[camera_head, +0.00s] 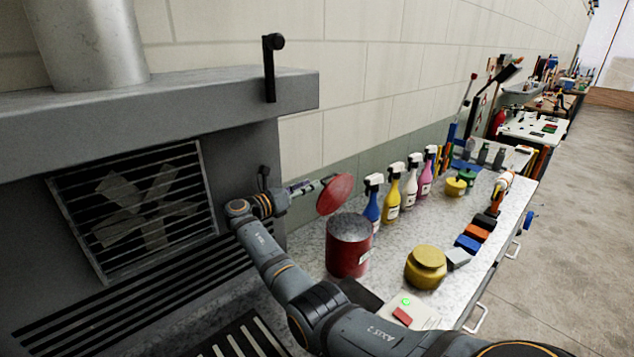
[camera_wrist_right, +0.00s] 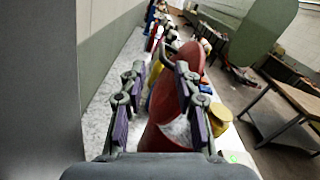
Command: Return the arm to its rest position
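My right arm reaches in from the lower right of the head view and bends back beside the grey cabinet. My right gripper (camera_head: 302,188) is raised above the bench, pointing right toward a red disc (camera_head: 336,194). My left gripper is not in view.
The grey cabinet (camera_head: 245,95) with a vent grille stands left of the gripper, close to my wrist. Several spray bottles (camera_head: 392,196), a yellow pot (camera_head: 426,266) and small coloured blocks stand on the bench (camera_head: 300,245). Open floor (camera_head: 570,240) lies to the right.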

